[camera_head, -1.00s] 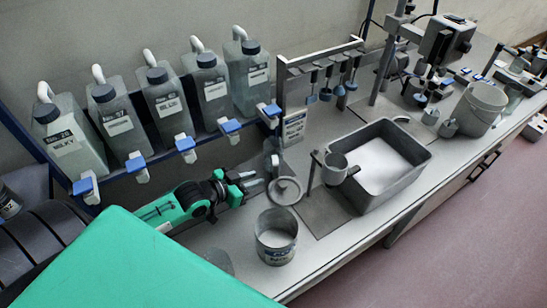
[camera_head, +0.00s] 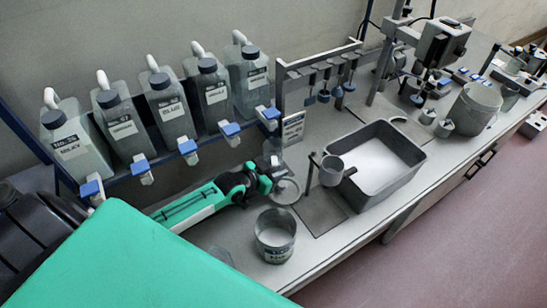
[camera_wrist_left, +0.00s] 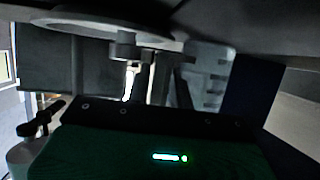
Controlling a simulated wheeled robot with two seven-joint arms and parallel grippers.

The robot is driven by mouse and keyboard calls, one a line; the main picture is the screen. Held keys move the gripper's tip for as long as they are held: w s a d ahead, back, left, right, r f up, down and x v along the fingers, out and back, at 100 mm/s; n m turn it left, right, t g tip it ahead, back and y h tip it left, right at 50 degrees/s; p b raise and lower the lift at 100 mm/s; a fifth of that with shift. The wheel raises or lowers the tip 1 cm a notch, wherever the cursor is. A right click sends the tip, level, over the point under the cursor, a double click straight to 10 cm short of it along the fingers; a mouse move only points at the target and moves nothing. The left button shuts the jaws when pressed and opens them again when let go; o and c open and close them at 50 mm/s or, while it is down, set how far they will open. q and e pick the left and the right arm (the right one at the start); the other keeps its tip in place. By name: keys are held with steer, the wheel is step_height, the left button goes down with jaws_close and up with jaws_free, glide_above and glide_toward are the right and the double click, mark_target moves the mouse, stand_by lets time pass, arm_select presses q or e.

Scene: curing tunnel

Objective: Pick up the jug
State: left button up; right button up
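I cannot tell for sure which vessel is the jug. A grey vessel with a round rim (camera_head: 286,191) stands on the bench right by my left gripper (camera_head: 277,169), at the end of the green arm. The fingertips overlap small grey parts there, so their opening and any contact are unclear. In the left wrist view a large pale round edge (camera_wrist_left: 100,24) crosses the top, with dark finger-like shapes below it. A labelled round tin (camera_head: 275,240) stands in front of the arm. My right gripper is not in view.
Several labelled canisters (camera_head: 169,113) with blue taps line the rack behind the arm. A grey cup (camera_head: 333,170) is beside a deep grey tray (camera_head: 416,168) of white material. Hanging tools (camera_head: 336,88) and a grey bucket (camera_head: 474,108) are farther right. The bench front is clear.

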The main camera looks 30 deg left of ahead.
mark_target(275, 165)
arm_select(q)
steer(key=shift+w+d+f, duration=0.15)
steer(key=shift+w+f, duration=0.05)
steer(key=shift+w, duration=0.25)
jaws_close()
steer(key=shift+r, duration=0.2)
steer(key=shift+r+b, duration=0.75)
steer(key=shift+r, duration=0.8)
steer(key=s+a+b, duration=0.1)
steer(key=s, duration=0.3)
steer(key=s+a+b, duration=0.1)
steer(key=s+a, duration=0.1)
steer(key=s, duration=0.2)
steer(key=s+a+b, duration=0.1)
steer(key=s, duration=0.3)
steer(key=shift+a+f+b, duration=0.1)
steer(key=shift+a+b, duration=0.25)
steer(key=shift+a, duration=0.05)
steer(key=shift+s+a+b, duration=0.2)
steer(key=shift+s+a, duration=0.15)
steer(key=shift+s, duration=0.55)
steer(key=shift+s+a+b, duration=0.2)
steer(key=shift+s+a, duration=0.15)
steer(key=shift+s, duration=0.5)
steer(key=shift+s+a, duration=0.2)
steer(key=shift+s, duration=0.3)
